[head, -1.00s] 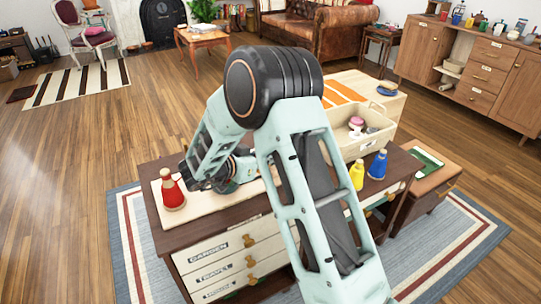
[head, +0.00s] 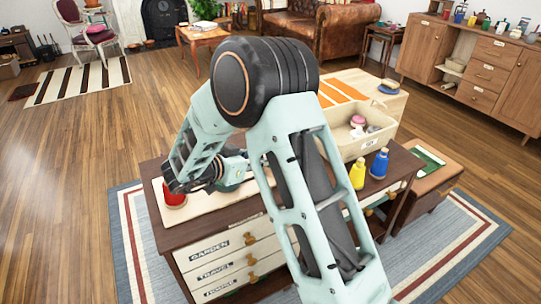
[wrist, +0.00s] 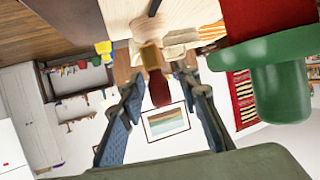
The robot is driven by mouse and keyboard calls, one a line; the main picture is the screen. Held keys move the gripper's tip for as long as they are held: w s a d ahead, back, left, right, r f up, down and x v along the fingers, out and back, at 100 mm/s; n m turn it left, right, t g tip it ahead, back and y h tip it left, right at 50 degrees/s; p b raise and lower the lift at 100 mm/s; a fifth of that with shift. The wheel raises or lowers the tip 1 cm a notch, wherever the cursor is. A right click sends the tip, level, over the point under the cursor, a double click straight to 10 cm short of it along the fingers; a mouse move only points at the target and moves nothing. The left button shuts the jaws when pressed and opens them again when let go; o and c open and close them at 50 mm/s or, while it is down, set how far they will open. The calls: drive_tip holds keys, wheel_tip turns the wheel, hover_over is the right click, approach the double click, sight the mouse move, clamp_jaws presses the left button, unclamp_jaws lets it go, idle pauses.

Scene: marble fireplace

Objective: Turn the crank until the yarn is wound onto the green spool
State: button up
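In the wrist view, a green spool (wrist: 275,85) with red yarn (wrist: 262,15) beside its flange fills the right side, close to the camera. A handle with a tan base and dark red knob (wrist: 158,88), apparently the crank's, shows near the middle. My gripper (wrist: 160,90) is open, with one blue finger on each side of the knob; I cannot tell whether either touches it. In the head view, my gripper is over the left end of the desk and hides the crank and green spool. A red yarn cone (head: 174,199) is partly covered behind it.
A yellow cone (head: 357,176) and a blue cone (head: 379,164) stand on the right of the desk (head: 215,231). A beige bin (head: 345,146) is behind them. Open wooden floor lies left of the desk.

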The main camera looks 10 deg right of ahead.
drive_tip(key=v, duration=0.7)
drive_tip(key=shift+s+r, duration=0.15)
drive_tip(key=shift+o, duration=0.3)
drive_tip(key=shift+a, duration=0.15)
